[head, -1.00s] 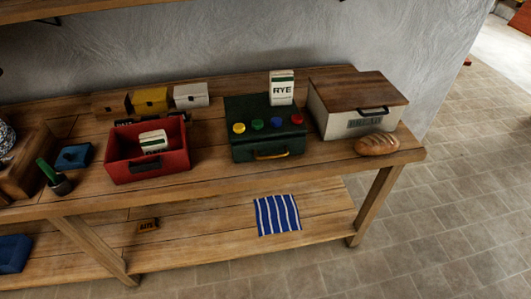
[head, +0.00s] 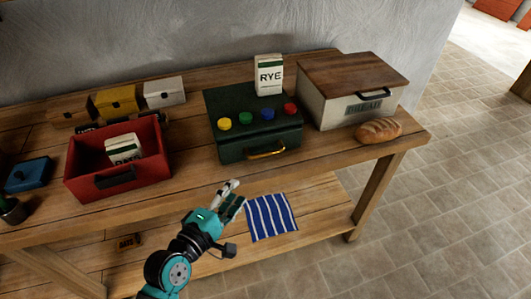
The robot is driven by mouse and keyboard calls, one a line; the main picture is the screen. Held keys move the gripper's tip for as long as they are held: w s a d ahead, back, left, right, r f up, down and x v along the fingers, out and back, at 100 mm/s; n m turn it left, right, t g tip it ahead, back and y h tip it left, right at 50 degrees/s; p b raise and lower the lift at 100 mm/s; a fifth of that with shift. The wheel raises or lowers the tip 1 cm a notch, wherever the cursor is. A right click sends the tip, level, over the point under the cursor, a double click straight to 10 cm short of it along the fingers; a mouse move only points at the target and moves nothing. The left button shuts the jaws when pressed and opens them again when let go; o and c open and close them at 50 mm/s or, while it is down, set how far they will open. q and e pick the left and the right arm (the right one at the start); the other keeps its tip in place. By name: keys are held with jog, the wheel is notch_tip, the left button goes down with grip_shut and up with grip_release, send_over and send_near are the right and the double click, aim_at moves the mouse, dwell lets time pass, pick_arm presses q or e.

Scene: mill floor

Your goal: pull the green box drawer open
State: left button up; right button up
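The green box (head: 228,146) stands on the bench with a brass handle (head: 266,153) low on its front. Its front looks flush, with no gap showing. Yellow, green, blue and red knobs sit along its top front, and a white RYE packet (head: 268,76) stands upright on its top at the back. My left gripper (head: 235,194) is in front of the bench edge, below and left of the handle in the picture and apart from it. It appears empty; its finger opening is unclear at this angle. My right gripper is out of view.
A red open box (head: 88,187) holding a white packet is left of the green box. A cream box with a wooden lid (head: 330,117) and a loaf (head: 379,130) are to the right. A striped cloth (head: 270,217) lies on the lower shelf.

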aim_at(265, 155)
pick_arm(q)
jog(key=x, duration=1.1)
jog(key=r+x, duration=0.1)
jog(key=x, duration=0.5)
jog(key=shift+w+d+p, duration=0.1)
jog(key=shift+d+p, duration=0.15)
jog(key=shift+p, duration=0.15)
jog(key=shift+c, duration=0.2)
grip_shut()
